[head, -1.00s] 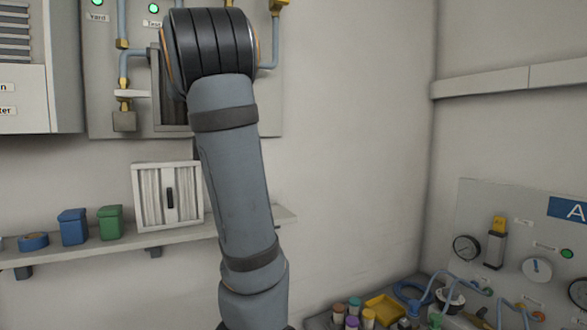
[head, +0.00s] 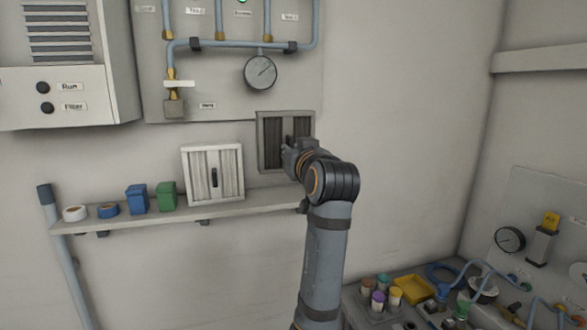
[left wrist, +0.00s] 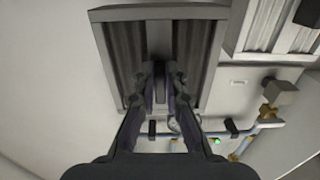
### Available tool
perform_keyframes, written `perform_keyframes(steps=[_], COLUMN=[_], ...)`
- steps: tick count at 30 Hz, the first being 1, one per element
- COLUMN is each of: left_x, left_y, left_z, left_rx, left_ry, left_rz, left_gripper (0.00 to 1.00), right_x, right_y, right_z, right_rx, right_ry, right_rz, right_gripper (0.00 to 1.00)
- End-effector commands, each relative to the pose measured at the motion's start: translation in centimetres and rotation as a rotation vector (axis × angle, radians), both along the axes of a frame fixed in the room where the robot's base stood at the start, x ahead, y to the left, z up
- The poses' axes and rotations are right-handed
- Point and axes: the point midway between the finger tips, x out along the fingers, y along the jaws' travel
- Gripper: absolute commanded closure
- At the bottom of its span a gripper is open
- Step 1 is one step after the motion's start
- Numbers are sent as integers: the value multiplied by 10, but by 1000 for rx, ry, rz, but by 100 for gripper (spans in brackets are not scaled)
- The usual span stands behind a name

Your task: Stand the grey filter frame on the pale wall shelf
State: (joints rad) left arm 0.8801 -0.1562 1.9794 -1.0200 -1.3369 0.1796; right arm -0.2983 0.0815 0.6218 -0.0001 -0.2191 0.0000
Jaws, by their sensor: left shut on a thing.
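The grey filter frame (head: 268,148), with dark pleats and a middle bar, is upright in the head view. My left gripper (head: 291,148) is shut on its middle bar. The left wrist view shows the frame (left wrist: 160,12) close up, with both fingers of the left gripper (left wrist: 160,78) around the bar. The pale wall shelf (head: 250,200) runs along the wall below. In the head view the frame hangs above the shelf's right end, with a visible gap beneath it. My wrist hides its lower right part. My right gripper is not in view.
A white filter frame (head: 213,172) stands on the shelf just left of the grey one. Farther left are a green bin (head: 167,196), a blue bin (head: 138,199) and two tape rolls. A pipe panel with a gauge (head: 260,72) is above. A cluttered bench is lower right.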

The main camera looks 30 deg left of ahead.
Motion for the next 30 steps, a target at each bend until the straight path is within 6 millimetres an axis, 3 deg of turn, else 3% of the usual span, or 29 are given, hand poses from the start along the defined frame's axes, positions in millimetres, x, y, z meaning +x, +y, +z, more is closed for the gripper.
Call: perform_keyframes(steps=[6, 12, 19, 30], left_x=[24, 29, 34, 33], left_y=[9, 11, 12, 12], left_z=[-30, -38, -72, -78], left_rx=[1, 1, 1, 0], left_ry=[0, 1, 2, -1], left_rz=[0, 0, -1, -1], left_gripper=[100, 100, 100, 100], right_x=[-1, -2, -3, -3], right_y=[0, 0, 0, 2], right_z=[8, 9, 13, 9], right_rx=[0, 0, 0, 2], right_ry=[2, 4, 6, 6], right_rz=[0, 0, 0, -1], right_gripper=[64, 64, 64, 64])
